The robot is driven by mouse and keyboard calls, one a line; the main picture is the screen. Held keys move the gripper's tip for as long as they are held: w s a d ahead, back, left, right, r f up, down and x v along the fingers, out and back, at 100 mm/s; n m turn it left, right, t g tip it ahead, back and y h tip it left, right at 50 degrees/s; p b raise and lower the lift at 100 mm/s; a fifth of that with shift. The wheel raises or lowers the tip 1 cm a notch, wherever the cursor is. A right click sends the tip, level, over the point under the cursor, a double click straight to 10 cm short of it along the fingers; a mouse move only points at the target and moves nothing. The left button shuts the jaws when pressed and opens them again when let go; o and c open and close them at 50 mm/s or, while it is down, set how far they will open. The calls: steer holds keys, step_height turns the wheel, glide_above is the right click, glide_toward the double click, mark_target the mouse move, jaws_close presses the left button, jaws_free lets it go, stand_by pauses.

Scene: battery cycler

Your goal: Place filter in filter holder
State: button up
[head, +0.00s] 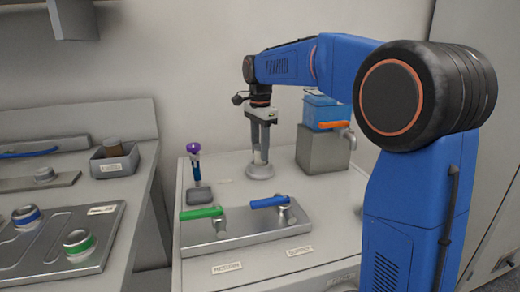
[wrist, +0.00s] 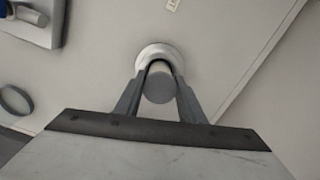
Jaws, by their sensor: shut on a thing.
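My gripper (head: 260,152) points straight down at the back of the cabinet top. Directly below is a round, light base that looks like the filter holder (head: 260,172). The holder also shows in the wrist view as a pale ring (wrist: 146,54) around the far end of the filter. I cannot tell whether the filter sits in the holder or hangs just above it, because the fingers hide the contact.
A metal panel (head: 240,240) with green (head: 201,212) and blue (head: 268,202) lever handles stands in front. A purple-topped tube (head: 195,160) is at left. A blue container (head: 325,111) on a grey block (head: 322,150) with a tap is at right.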

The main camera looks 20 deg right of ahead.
steer(key=shift+f, duration=0.1)
steer(key=o, duration=1.1)
steer(key=shift+c, duration=0.2)
step_height(320, 180, up, 12)
